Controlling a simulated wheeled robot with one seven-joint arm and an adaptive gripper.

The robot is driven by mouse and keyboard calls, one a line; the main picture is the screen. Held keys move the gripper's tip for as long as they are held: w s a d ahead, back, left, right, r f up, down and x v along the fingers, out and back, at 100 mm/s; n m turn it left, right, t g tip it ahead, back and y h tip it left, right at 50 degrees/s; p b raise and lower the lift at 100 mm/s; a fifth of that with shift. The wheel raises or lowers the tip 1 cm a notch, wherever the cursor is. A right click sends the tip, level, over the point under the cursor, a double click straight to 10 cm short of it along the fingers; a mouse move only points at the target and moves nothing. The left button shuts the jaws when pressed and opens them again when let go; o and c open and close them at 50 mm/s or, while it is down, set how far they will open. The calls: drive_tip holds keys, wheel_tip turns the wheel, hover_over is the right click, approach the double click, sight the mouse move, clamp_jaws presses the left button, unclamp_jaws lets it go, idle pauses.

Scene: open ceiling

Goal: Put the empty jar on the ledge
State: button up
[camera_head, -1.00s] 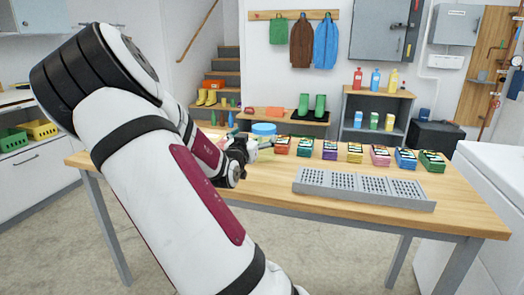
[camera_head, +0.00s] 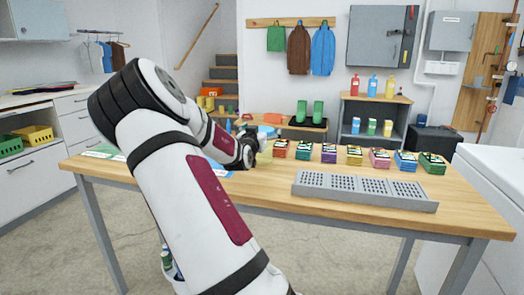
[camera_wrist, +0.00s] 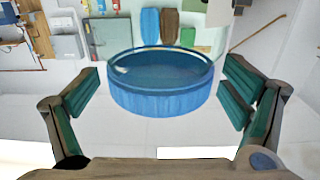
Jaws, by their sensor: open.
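A jar with a pale blue lid (camera_head: 265,132) stands at the back left of the wooden table; its body looks pale and yellowish, partly hidden by my gripper. In the wrist view a round blue lid (camera_wrist: 160,98) with a ribbed side sits between my two fingers. My gripper (camera_wrist: 160,100) is open, with a gap between each finger and the lid. In the head view my gripper (camera_head: 257,148) is beside the jar, small and partly hidden by my arm. I cannot tell for sure which surface is the ledge, or whether the jar is empty.
A grey perforated rack (camera_head: 365,189) lies on the table (camera_head: 300,209), right of centre. Several coloured packs (camera_head: 354,156) line the back edge. A low shelf unit (camera_head: 375,110) with bottles and a bench (camera_head: 300,126) with green boots stand behind.

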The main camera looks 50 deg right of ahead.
drive_tip(key=shift+c, duration=0.4)
drive_tip(key=c, duration=1.9)
